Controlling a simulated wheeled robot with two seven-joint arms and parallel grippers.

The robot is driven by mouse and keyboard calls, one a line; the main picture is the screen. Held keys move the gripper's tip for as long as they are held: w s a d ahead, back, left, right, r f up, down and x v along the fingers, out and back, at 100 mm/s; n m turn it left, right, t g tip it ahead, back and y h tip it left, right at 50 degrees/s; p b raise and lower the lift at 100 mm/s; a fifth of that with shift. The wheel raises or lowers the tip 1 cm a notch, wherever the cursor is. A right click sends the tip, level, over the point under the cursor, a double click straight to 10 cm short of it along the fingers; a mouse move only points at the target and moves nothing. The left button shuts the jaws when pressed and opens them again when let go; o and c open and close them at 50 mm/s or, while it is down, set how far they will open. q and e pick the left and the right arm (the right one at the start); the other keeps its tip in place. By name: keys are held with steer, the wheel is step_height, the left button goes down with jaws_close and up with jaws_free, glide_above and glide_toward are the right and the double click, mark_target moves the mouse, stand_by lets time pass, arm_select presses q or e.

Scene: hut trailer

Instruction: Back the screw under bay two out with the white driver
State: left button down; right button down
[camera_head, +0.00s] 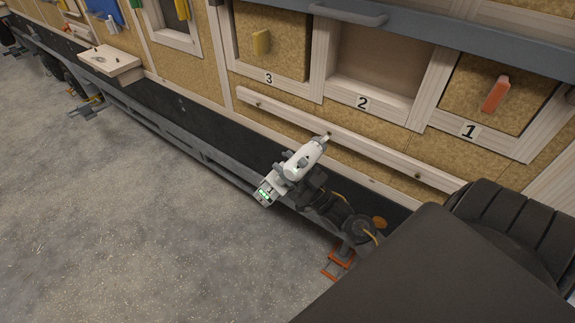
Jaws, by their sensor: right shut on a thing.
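The white driver (304,159) is in my right gripper (284,174), which is shut on it. The driver slants up and to the right, with its nose at the pale wooden rail (383,152) below bay two (372,78). The nose covers the spot where a screw head would show, so I cannot tell whether the bit sits in it. Bay two is an open, empty recess marked "2". My left gripper is not in view.
A grey bar (345,12) runs above the bays. A black ledge (210,125) runs below the wall. A small wooden shelf (104,63) juts out at left. Gravel floor (130,220) is clear.

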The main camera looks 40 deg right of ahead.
steer(key=shift+d+r, duration=0.15)
steer(key=shift+d, duration=0.05)
steer(key=shift+w+d, duration=0.2)
steer(key=shift+d, duration=0.25)
stand_by(0.4)
steer(key=shift+s+a+r+p, duration=0.1)
steer(key=shift+a+r+p, duration=0.1)
steer(key=shift+a+p, duration=0.15)
stand_by(1.3)
steer(key=shift+a+f, duration=0.15)
steer(key=shift+f, duration=0.05)
stand_by(1.4)
stand_by(0.5)
